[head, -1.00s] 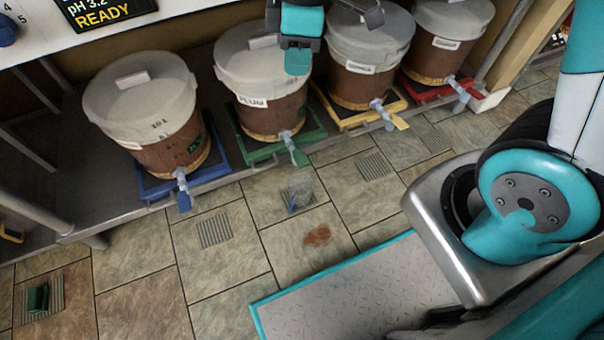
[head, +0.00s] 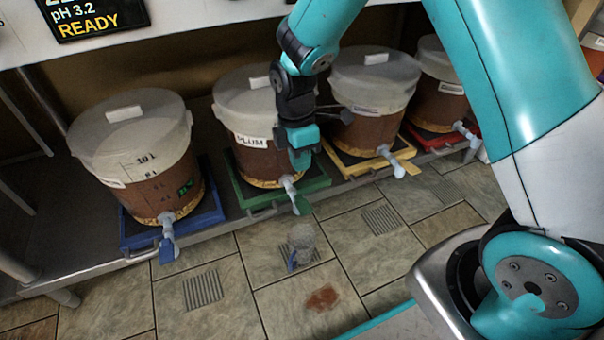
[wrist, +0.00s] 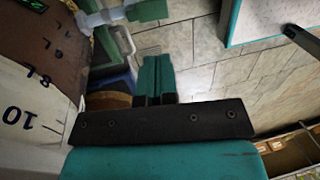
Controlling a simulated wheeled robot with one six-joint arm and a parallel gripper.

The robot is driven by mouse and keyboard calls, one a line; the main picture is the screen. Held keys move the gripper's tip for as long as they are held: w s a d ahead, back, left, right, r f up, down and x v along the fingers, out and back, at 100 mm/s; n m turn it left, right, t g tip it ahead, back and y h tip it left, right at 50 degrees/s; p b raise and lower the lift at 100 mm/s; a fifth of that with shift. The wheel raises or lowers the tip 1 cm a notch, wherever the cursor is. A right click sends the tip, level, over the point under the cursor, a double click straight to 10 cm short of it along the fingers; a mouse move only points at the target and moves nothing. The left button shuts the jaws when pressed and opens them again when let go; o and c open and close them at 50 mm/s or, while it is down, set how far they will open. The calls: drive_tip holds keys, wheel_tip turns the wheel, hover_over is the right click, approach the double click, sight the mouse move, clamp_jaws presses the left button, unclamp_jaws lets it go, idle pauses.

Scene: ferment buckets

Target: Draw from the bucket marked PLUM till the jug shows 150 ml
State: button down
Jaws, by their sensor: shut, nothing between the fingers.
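The PLUM bucket (head: 236,108), brown with a pale lid and white label, stands on a green tray (head: 247,196), second from left. Its pale tap (head: 289,184) has a green lever (head: 301,205) hanging down in front. A clear jug (head: 303,238) with a blue handle stands on a floor grate below that tap; its level is too small to read. My gripper (head: 301,157) is shut and empty, fingers pointing down, just above the tap in the picture and over the bucket's right side. In the wrist view the closed green fingers (wrist: 155,78) are apart from a tap with a green lever (wrist: 148,10).
A bucket on a blue tray (head: 140,236) stands left, with a blue-levered tap. Buckets on yellow (head: 350,172) and red (head: 428,140) trays stand right. A reddish-brown patch (head: 323,297) marks the floor right of the jug. The tiled floor in front is otherwise mostly clear.

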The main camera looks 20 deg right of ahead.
sight(304, 210)
drive_tip(key=f+b, duration=0.2)
drive_tip(key=f, duration=0.2)
drive_tip(key=s+f+b, duration=0.1)
drive_tip(key=f+b, duration=0.1)
drive_tip(key=f, duration=0.2)
drive_tip(key=s+f+b, duration=0.1)
drive_tip(key=f+b, duration=0.2)
drive_tip(key=f, duration=0.1)
drive_tip(key=shift+s, duration=0.1)
